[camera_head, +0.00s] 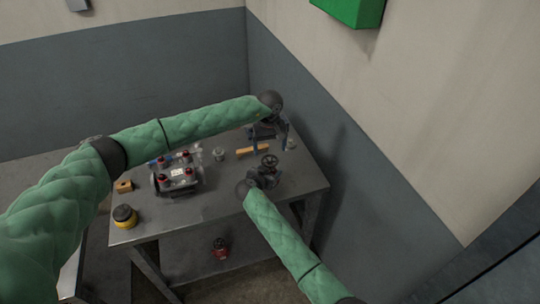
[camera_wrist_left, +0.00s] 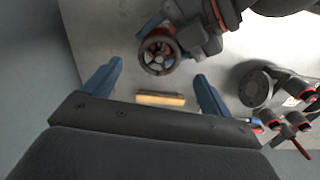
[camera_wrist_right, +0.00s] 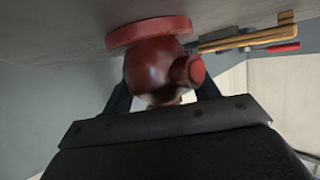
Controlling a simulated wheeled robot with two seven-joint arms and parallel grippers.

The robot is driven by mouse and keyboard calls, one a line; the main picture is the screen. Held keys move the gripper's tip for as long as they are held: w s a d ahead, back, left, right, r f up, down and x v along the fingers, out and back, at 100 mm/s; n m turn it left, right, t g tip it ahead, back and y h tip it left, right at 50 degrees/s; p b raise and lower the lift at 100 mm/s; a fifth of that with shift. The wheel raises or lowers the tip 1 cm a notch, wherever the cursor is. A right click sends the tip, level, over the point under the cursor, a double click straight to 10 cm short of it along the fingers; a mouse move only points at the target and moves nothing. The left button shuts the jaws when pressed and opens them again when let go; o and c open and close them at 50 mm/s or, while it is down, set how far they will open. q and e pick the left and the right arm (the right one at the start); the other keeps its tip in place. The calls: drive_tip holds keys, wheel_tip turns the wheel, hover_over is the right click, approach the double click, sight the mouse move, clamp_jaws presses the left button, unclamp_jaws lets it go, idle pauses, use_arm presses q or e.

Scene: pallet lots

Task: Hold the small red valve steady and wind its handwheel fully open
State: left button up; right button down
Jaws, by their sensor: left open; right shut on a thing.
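The small red valve (camera_wrist_right: 155,68) stands with its round flange against the table top. It fills the middle of the right wrist view. My right gripper (camera_wrist_right: 165,88) is shut on its body, one blue finger on each side. In the head view my right gripper (camera_head: 261,175) is near the table's right part, and the dark handwheel (camera_head: 269,161) shows just above it. The handwheel also shows in the left wrist view (camera_wrist_left: 159,52), beyond the fingertips. My left gripper (camera_wrist_left: 157,78) is open and empty, above and behind the wheel in the head view (camera_head: 270,137).
A yellow bar (camera_wrist_left: 160,99) lies on the table. A metal assembly with red knobs (camera_head: 178,178) stands to the left. A yellow-black round item (camera_head: 124,216) sits at the front left. A red item (camera_head: 221,247) is on the lower shelf. Walls rise behind and right.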

sight(269, 159)
use_arm(q)
wheel_tip(269, 159, up, 6)
drive_tip(key=shift+r, duration=0.2)
idle(0.3)
drive_tip(key=f, duration=1.1)
drive_tip(key=shift+w+a+f, duration=0.1)
drive_tip(key=shift+w+f, duration=0.2)
drive_tip(key=shift+w, duration=0.1)
drive_tip(key=c, duration=1)
drive_tip(key=shift+n, duration=1.5)
